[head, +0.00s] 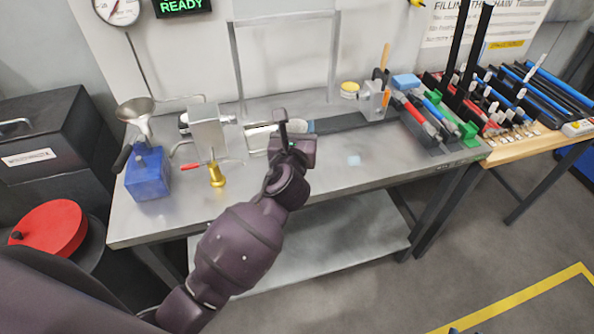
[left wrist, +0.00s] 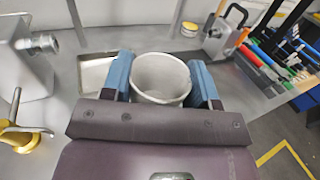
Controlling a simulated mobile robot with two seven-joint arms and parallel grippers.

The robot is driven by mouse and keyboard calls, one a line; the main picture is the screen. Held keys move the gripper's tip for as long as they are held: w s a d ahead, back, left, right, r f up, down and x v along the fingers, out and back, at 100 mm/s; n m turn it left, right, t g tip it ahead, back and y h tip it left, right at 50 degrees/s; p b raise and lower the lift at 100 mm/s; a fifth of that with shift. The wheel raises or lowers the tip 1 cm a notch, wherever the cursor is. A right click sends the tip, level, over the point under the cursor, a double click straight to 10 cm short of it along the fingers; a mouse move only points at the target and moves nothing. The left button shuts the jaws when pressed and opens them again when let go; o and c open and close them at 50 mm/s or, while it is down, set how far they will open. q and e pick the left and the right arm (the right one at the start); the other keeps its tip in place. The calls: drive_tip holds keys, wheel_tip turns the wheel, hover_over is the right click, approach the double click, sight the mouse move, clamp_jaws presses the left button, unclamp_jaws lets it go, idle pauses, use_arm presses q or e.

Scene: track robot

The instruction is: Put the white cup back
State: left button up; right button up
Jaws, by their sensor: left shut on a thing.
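The white cup (left wrist: 162,78) is upright between the two blue finger pads of my left gripper (left wrist: 161,88) in the left wrist view. I look into its open, empty-looking mouth. The pads press on its left and right sides. In the head view my left gripper (head: 293,140) is over the middle of the steel workbench (head: 350,180), and the wrist and fingers hide most or all of the cup. I cannot tell whether the cup's base touches the bench. My right gripper is in neither view.
A shallow metal tray (left wrist: 95,72) lies just left of the cup. A brass fitting (head: 216,174), a grey metal block (head: 208,130) and a blue box (head: 147,173) stand further left. Right are a yellow-lidded jar (head: 349,90) and several tools. The bench front is mostly clear.

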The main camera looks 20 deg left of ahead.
use_arm(q)
wheel_tip(320, 180, down, 8)
drive_tip(key=b, duration=0.2)
drive_tip(key=shift+b, duration=0.35)
wheel_tip(320, 180, down, 3)
drive_tip(key=shift+f+b, duration=0.2)
drive_tip(key=shift+b, duration=0.6)
drive_tip(key=shift+f, duration=0.55)
drive_tip(key=o, duration=0.9)
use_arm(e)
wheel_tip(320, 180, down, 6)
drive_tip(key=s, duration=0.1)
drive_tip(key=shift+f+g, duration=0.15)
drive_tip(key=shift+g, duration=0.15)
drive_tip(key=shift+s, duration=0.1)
